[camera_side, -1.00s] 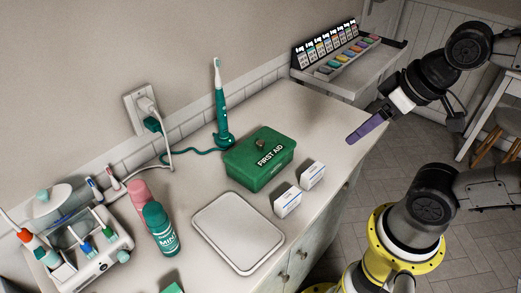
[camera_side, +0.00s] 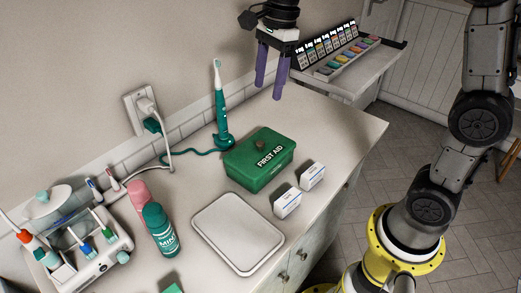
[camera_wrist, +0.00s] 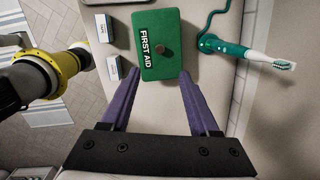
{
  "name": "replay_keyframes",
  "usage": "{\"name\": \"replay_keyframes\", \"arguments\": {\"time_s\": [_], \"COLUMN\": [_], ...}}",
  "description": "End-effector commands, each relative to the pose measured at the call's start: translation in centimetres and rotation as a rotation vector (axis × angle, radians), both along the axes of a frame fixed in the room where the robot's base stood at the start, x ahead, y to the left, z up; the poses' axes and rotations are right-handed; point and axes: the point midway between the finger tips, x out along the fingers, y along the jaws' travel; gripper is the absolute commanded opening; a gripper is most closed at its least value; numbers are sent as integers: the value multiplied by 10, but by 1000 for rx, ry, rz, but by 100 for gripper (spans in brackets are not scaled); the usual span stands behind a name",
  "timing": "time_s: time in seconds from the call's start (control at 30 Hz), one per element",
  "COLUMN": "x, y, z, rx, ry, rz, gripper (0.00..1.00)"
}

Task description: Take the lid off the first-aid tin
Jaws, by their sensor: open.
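The green first-aid tin (camera_side: 259,163) stands on the counter with its lid on. The lid has a dark round knob (camera_side: 261,144) in its middle and "FIRST AID" lettering. In the wrist view the tin (camera_wrist: 177,65) lies beyond the fingertips, with its knob (camera_wrist: 160,50) near the picture's middle. My gripper (camera_side: 268,92) points down with its two purple fingers apart and empty. It is above and behind the tin, not touching it. The fingers also show in the wrist view (camera_wrist: 154,85), on either side of the tin's near edge.
A teal electric toothbrush (camera_side: 222,110) stands close behind the tin, its cord running left. Two small white boxes (camera_side: 287,201) sit in front of the tin. A pale tray (camera_side: 238,232) lies to the left front. Spray cans (camera_side: 160,230) stand farther left.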

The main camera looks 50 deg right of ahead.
Motion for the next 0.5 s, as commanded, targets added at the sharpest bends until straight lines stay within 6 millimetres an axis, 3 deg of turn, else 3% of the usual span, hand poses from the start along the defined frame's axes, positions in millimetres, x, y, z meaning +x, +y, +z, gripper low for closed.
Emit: {"name": "replay_keyframes", "arguments": {"time_s": [0.27,0.5], "x": [7,7], "y": [2,7], "z": [-37,-81], "rx": [0,0], "ry": [58,57], "rz": [3,5], "gripper": [62,62]}}
